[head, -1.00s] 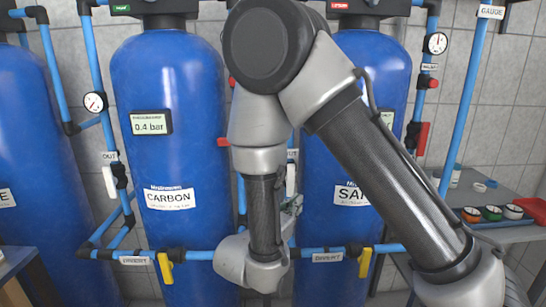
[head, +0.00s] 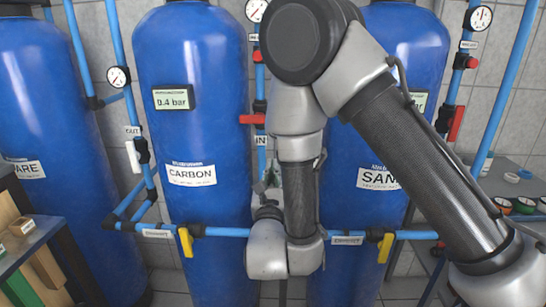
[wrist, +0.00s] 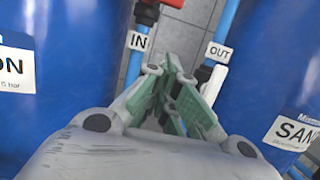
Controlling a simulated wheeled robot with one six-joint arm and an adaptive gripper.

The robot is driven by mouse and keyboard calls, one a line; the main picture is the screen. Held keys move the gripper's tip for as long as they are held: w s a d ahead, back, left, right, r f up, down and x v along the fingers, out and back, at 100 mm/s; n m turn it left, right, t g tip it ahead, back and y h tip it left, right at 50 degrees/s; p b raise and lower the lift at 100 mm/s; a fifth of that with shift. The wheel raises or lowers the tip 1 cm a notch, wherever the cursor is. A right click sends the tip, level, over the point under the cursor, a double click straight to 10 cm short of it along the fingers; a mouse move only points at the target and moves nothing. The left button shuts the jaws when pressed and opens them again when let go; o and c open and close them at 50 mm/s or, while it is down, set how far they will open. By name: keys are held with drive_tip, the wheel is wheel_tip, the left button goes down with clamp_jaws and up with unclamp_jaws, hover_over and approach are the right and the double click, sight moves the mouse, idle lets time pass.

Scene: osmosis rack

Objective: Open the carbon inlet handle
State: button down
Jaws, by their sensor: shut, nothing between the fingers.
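The carbon inlet handle (head: 252,119) is a red lever on the vertical blue pipe just right of the blue CARBON tank (head: 192,100), above an IN label (head: 261,140). It lies level, across the pipe. In the wrist view a bit of red handle (wrist: 173,3) shows at the top edge, above the IN label (wrist: 138,41). My gripper (head: 268,188) is partly hidden by my arm in the head view. It is below the handle and apart from it. In the wrist view my gripper (wrist: 174,62) is shut and empty, pointing up between the pipes.
The SAND tank (head: 390,130) stands to the right, with its white OUT handle (wrist: 213,84) close to my fingers in the wrist view. Yellow drain handles (head: 186,242) sit on the low pipe. A shelf (head: 30,240) stands at the left and a table (head: 520,180) at the right.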

sight(259, 119)
drive_tip(key=w+r, duration=0.6)
drive_tip(key=w, duration=0.2)
drive_tip(key=shift+w+d, duration=0.15)
drive_tip(key=shift+w, duration=0.2)
drive_tip(key=shift+r, duration=0.1)
